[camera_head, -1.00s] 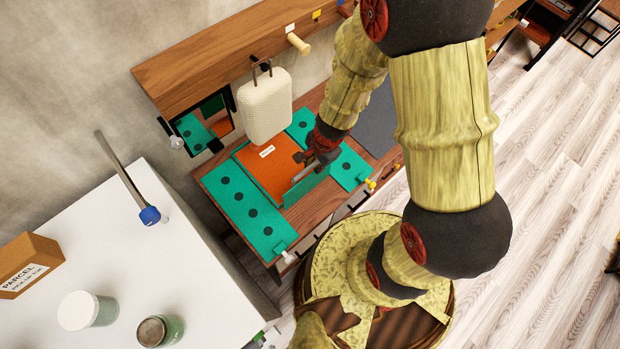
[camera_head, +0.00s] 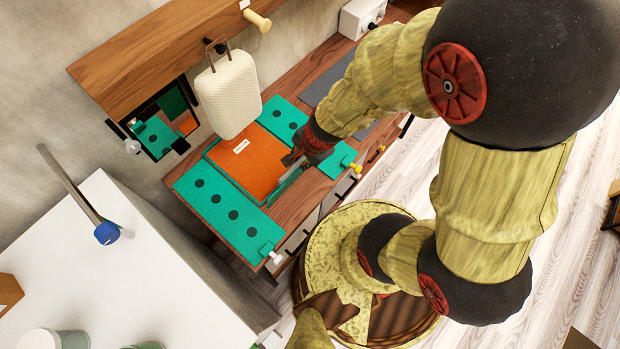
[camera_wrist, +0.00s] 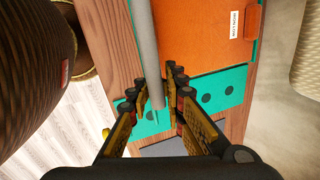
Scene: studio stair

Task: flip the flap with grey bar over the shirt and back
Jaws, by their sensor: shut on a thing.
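The orange shirt (camera_head: 250,165) lies flat on the green folding board (camera_head: 215,195), its white label facing up. It also shows in the wrist view (camera_wrist: 205,35). The front green flap (camera_head: 287,186) stands tilted up at the shirt's near edge, with the grey bar (camera_wrist: 146,40) along its edge. My gripper (camera_head: 297,162) is at this bar. In the wrist view the bar runs between the fingers of my gripper (camera_wrist: 157,82), which are shut on it. The flap is seen nearly edge-on there, so its exact angle is hard to tell.
A wooden shelf (camera_head: 150,55) with a peg overhangs the bench. A white cabinet (camera_head: 130,250) is at the left. Yellow and white knobs stick out along the board's front edge.

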